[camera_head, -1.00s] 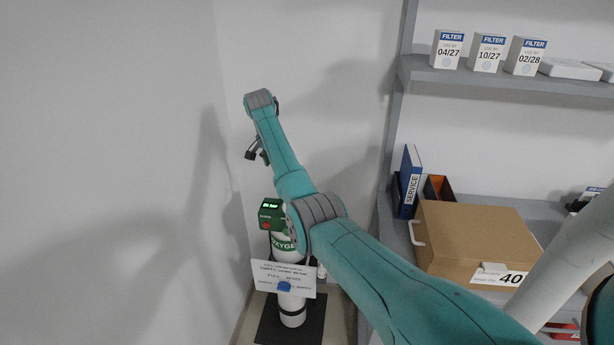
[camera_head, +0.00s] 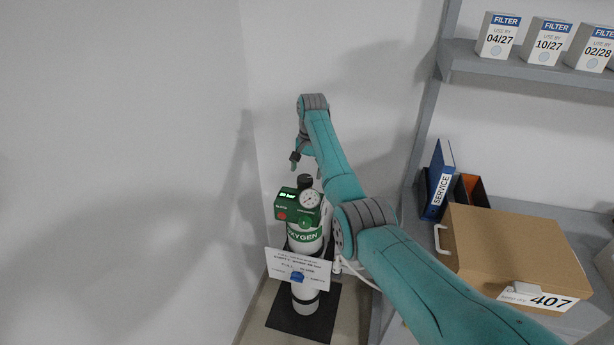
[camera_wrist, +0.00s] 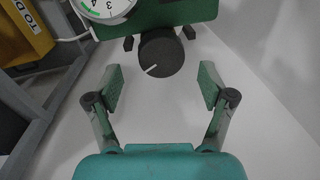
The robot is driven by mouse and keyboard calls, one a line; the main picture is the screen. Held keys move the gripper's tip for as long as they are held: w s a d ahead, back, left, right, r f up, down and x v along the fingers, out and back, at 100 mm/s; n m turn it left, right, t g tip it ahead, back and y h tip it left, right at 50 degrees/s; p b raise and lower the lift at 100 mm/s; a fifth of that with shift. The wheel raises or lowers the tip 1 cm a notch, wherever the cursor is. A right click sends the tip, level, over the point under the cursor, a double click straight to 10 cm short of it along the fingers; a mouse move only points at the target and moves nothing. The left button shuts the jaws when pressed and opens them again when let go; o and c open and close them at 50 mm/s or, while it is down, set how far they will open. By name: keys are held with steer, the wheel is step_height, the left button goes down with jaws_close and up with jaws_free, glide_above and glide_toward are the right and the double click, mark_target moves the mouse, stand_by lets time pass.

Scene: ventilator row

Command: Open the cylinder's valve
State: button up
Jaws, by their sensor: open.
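The oxygen cylinder (camera_head: 305,239) is white with a green head unit (camera_head: 291,206), standing upright on a dark mat in the corner. The head has a lit display, a round gauge (camera_head: 310,199) and a red button. A dark round valve knob (camera_head: 305,181) sits on top; in the wrist view the knob (camera_wrist: 161,52), with a white line mark, lies just beyond and between my fingertips. My gripper (camera_wrist: 156,88) is open and empty, with its fingers apart and not touching the knob. In the head view my gripper (camera_head: 298,163) is just above the cylinder's top.
A white sign (camera_head: 299,270) with a blue clip hangs on the cylinder's front. A shelf unit at right holds a cardboard box (camera_head: 515,257), a blue SERVICE binder (camera_head: 438,182) and filter boxes (camera_head: 548,41). White walls stand close at left and behind.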

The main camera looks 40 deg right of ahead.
mark_target(305, 181)
steer(key=shift+w+a+f, duration=0.15)
steer(key=shift+f, duration=1.2)
steer(key=c, duration=1.2)
steer(key=shift+o, duration=0.2)
